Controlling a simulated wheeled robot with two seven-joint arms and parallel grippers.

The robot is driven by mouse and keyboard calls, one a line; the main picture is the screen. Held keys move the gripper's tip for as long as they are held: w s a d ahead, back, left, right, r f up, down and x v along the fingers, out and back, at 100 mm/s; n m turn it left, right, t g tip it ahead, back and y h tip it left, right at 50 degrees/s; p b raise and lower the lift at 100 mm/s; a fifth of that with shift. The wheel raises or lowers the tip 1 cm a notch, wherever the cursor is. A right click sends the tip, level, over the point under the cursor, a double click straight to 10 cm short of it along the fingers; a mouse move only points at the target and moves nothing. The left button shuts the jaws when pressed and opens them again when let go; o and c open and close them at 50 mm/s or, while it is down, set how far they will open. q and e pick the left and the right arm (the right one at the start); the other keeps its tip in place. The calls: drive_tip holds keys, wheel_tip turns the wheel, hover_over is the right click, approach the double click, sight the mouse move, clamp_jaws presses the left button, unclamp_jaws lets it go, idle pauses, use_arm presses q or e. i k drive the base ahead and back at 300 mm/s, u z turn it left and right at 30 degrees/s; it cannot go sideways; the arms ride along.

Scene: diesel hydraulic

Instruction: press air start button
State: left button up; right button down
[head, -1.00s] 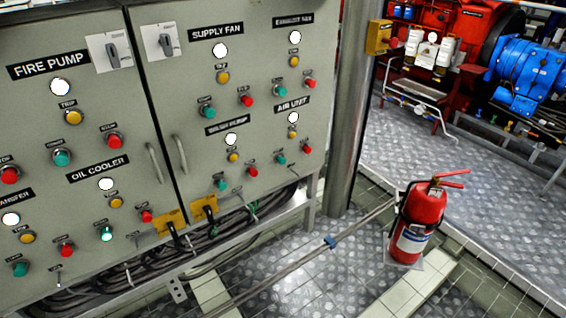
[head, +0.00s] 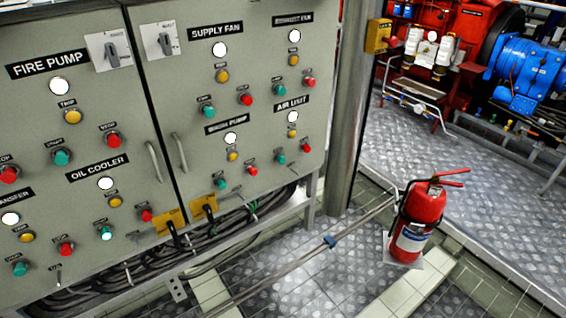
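The air unit section is on the right door of the grey control panel, under the black "AIR UNIT" label (head: 291,103). It has a white lamp (head: 293,117), a small yellow button (head: 292,131), a green button (head: 280,160) and a red button (head: 306,147). The small captions above the green and red buttons are too blurred to read. The green button looks unlit. Neither of my grippers is in the head view, and nothing touches the buttons.
The panel's door handles (head: 179,153) stick out near the middle seam. A steel pillar (head: 349,110) stands right of the panel. A red fire extinguisher (head: 418,220) stands on the floor at right. Cables (head: 150,262) run below the panel. Tread-plate floor is open beyond the pillar.

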sight(281, 159)
drive_tip(key=k, duration=0.7)
drive_tip(key=u, duration=0.6)
drive_tip(key=i, duration=1.65)
drive_tip(key=z, duration=0.35)
